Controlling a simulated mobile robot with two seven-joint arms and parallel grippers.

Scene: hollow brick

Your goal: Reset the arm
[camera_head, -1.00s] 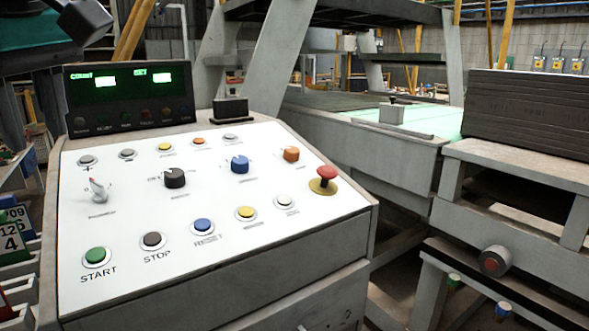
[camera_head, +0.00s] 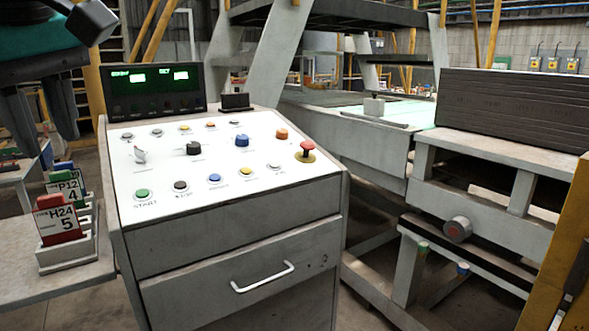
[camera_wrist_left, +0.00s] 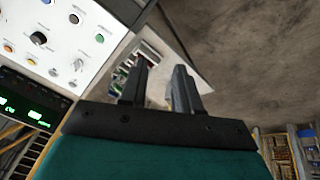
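My left gripper (camera_head: 43,135) hangs at the upper left of the head view, left of the control console and apart from it. Its teal body and two dark fingers show. In the left wrist view the fingers (camera_wrist_left: 160,78) stand apart with nothing between them, so it is open and empty. My right gripper is in neither view. The console has a white sloped panel (camera_head: 215,160) with a green START button (camera_head: 142,194), a blue button (camera_head: 214,178) and a red mushroom button (camera_head: 306,148).
A black display (camera_head: 155,90) with green digits stands behind the panel. A side shelf (camera_head: 75,280) at the left holds a rack of numbered cards (camera_head: 57,222). A drawer handle (camera_head: 263,277) sticks out of the console front. Dark stacked slabs (camera_head: 515,102) rest on a frame at the right.

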